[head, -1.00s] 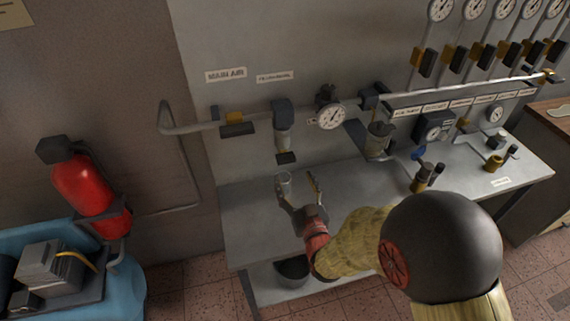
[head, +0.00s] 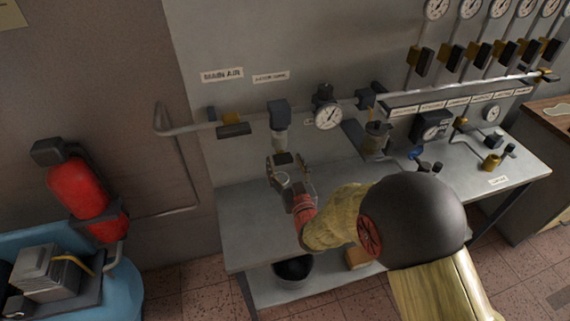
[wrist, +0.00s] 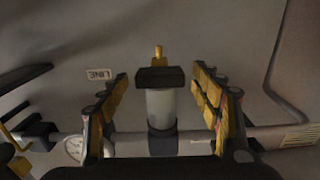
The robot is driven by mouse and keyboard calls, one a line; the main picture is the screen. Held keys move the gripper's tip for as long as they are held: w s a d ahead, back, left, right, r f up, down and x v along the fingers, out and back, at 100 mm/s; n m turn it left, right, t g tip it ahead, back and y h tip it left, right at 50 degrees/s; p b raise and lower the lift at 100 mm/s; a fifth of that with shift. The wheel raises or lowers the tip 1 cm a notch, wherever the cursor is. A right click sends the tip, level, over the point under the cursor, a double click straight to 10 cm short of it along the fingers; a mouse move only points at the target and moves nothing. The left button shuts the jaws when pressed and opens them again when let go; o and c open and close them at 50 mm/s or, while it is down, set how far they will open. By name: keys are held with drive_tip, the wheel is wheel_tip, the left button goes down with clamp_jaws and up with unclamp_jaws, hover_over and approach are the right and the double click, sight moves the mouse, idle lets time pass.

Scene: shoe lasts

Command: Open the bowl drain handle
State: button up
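The filter bowl (head: 281,140) hangs under a dark filter head (head: 279,114) on the wall pipe. The black drain handle (head: 283,158) is at the bowl's lower end. In the wrist view the translucent bowl (wrist: 161,106) is central, with the black bar-shaped drain handle (wrist: 160,77) lying crosswise at its end and a brass stem (wrist: 158,54) beyond it. My gripper (head: 290,168) is open just below the bowl. In the wrist view my gripper (wrist: 160,80) has its fingers apart on either side of the bowl and handle, with visible gaps.
A pressure gauge (head: 328,116) and a black-and-yellow valve handle (head: 233,126) are on the same pipe. A red extinguisher (head: 77,188) is at the left.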

drive_tip(key=shift+c, duration=1.2)
drive_tip(key=c, duration=0.7)
drive_tip(key=shift+c, duration=0.7)
drive_tip(key=shift+f+n+b, duration=0.1)
drive_tip(key=shift+n+b, duration=0.2)
drive_tip(key=shift+b, duration=0.1)
drive_tip(key=n+b, duration=0.3)
drive_tip(key=shift+f+n, duration=0.1)
drive_tip(key=shift+n, duration=0.3)
drive_tip(key=n+b, duration=0.4)
drive_tip(key=n, duration=0.1)
drive_tip(key=shift+b, duration=0.35)
drive_tip(key=n+b, duration=0.2)
drive_tip(key=n, duration=0.2)
drive_tip(key=shift+a, duration=0.1)
drive_tip(key=n+b, duration=0.3)
drive_tip(key=n, duration=0.1)
drive_tip(key=shift+n, duration=0.4)
